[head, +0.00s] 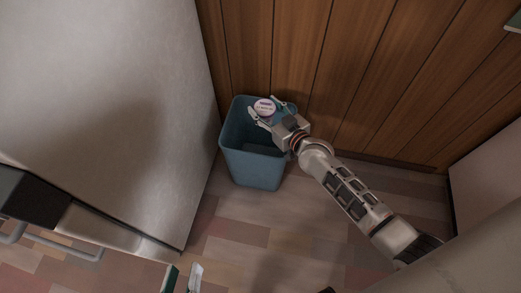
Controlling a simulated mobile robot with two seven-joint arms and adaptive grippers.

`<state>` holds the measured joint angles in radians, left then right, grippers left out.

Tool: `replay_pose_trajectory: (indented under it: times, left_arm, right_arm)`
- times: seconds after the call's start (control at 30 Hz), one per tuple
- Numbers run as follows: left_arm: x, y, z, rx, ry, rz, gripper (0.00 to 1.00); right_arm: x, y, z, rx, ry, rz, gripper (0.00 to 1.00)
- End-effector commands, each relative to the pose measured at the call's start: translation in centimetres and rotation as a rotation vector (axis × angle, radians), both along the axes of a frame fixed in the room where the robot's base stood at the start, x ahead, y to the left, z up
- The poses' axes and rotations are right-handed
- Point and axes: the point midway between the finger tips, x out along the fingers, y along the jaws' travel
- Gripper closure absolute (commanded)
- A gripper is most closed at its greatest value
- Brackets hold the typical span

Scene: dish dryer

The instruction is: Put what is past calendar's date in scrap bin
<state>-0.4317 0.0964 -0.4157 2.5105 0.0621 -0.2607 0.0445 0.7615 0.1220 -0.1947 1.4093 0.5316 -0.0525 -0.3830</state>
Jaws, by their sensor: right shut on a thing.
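The blue-teal scrap bin (256,168) stands on the floor against the wood-panelled wall, its open top facing up. My right gripper (270,110) reaches in from the lower right and is over the back part of the bin's opening. The bin's visible inside looks empty. No calendar can be made out.
A large grey appliance (95,90) stands close on the left of the bin, with a dark block and grey handle (50,240) at lower left. Partial green and white objects (195,277) show at the bottom edge. Tiled floor (310,240) is clear in front.

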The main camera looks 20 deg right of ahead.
Motion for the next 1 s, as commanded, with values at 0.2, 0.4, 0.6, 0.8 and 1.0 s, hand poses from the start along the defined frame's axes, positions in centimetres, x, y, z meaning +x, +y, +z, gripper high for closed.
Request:
replay_pose_trajectory:
  times: [0.2, 0.4, 0.6, 0.8, 1.0]
  left_arm:
    - [-0.1, -0.4, 0.0, -0.027, 0.005, 0.008, 0.72]
    - [-0.1, -0.4, 0.1, -0.027, 0.004, 0.007, 0.72]
    - [-0.1, -0.4, 0.1, -0.026, 0.004, 0.007, 0.72]
    - [-0.1, -0.3, 0.0, -0.025, 0.007, 0.009, 0.72]
    - [-0.1, -0.3, 0.0, -0.025, 0.007, 0.009, 0.72]
  right_arm:
    - [0.1, 0.0, 0.0, 0.001, -0.004, 0.0, 0.75]
    - [0.1, 0.0, 0.0, 0.001, -0.004, 0.0, 0.36]
    - [0.1, 0.0, -0.1, 0.001, -0.003, 0.0, 0.3]
    - [-0.1, 0.0, -0.2, 0.0, 0.0, 0.0, 0.3]
    - [-2.2, -0.4, 0.1, 0.002, 0.001, 0.001, 0.3]
